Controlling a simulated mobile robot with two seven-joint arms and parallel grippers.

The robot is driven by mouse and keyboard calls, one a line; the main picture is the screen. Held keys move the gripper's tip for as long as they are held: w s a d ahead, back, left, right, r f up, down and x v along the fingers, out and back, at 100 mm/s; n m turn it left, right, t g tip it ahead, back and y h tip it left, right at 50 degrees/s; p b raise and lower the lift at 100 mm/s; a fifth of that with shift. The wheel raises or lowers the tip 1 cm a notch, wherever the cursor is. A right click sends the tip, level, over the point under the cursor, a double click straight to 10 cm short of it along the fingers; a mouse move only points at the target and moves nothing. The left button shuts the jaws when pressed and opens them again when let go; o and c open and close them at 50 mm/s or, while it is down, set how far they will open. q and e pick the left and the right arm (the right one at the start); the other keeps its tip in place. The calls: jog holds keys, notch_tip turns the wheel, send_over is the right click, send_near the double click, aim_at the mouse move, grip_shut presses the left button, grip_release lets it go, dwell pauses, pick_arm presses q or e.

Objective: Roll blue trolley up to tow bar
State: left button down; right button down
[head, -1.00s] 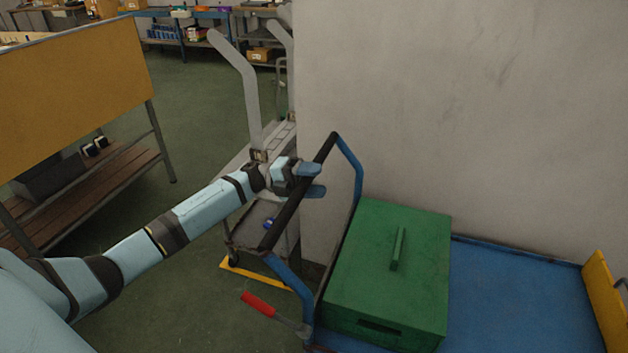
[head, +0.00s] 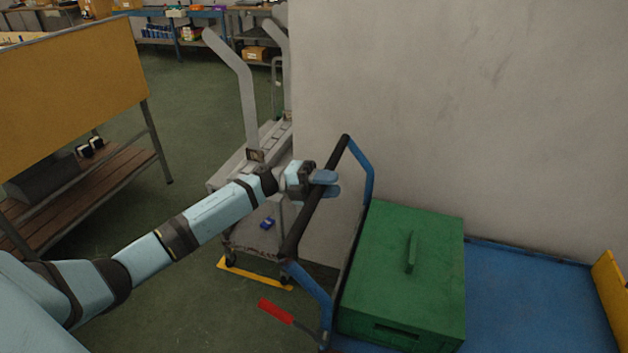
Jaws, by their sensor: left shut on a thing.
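The blue trolley (head: 530,300) stands at the lower right along the grey wall, with a green lidded box (head: 405,270) on its deck. Its push handle is a blue frame with a black grip bar (head: 309,217) at the trolley's left end. My left gripper (head: 326,183) is shut on the black grip bar near its upper end. A lever with a red grip (head: 275,310) sticks out at the foot of the handle. I cannot make out a tow bar for certain. My right gripper is not in view.
A grey cart with two upright posts (head: 247,105) stands beyond the handle by the wall corner, a yellow floor bar (head: 253,277) at its foot. A bench with a yellow panel (head: 75,90) is at left. Green floor (head: 190,120) lies open between them.

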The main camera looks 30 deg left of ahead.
pick_arm(q)
jog(key=f+x, duration=0.3)
jog(key=x, duration=1.4)
jog(key=d+f+b+x, duration=0.1)
jog(key=f+x, duration=0.2)
jog(key=x, duration=1.5)
jog(key=shift+d+f, duration=0.2)
jog(key=shift+d, duration=0.2)
jog(key=shift+r, duration=0.1)
jog(key=c, duration=1.2)
grip_release()
jog(key=shift+w+d, duration=0.1)
jog(key=o, duration=0.3)
jog(key=shift+d, duration=0.2)
jog(key=shift+a, duration=0.1)
jog(key=v, duration=1.3)
jog(key=shift+a+f, duration=0.25)
jog(key=shift+a, duration=0.15)
